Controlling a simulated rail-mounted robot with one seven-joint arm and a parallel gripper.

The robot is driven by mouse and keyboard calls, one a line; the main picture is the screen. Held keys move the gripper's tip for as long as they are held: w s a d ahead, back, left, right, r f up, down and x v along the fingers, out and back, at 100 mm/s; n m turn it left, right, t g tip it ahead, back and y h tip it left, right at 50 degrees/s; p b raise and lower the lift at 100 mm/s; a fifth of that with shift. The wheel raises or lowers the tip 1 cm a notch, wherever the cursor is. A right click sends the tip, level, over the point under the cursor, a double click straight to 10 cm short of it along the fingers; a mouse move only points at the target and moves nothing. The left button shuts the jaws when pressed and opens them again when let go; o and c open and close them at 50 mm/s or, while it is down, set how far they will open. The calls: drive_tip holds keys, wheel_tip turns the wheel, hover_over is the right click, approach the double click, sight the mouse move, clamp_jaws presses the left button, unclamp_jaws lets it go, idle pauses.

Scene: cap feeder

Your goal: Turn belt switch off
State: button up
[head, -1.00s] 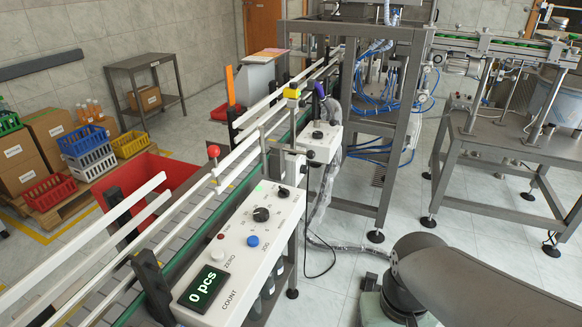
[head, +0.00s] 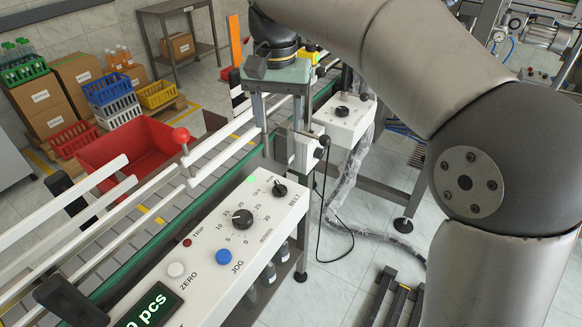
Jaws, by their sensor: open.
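The belt switch (head: 280,190) is a small black knob with a light pointer, by the word BELT at the far end of the white control panel (head: 205,284). Its small side labels and exact pointer position are hard to read. A green lamp (head: 252,180) beside it is lit.
A larger black speed dial (head: 242,219), a red TRIP lamp (head: 187,243), a white ZERO button (head: 176,270) and a blue JOG button (head: 223,257) share the panel. The conveyor (head: 165,213) and a red-knobbed post (head: 181,136) stand left. A second control box (head: 345,122) is behind.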

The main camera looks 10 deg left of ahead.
sight(279, 186)
drive_tip(key=f+b, duration=0.1)
drive_tip(key=f, duration=1.6)
drive_tip(key=shift+s, duration=0.2)
drive_tip(key=c, duration=1)
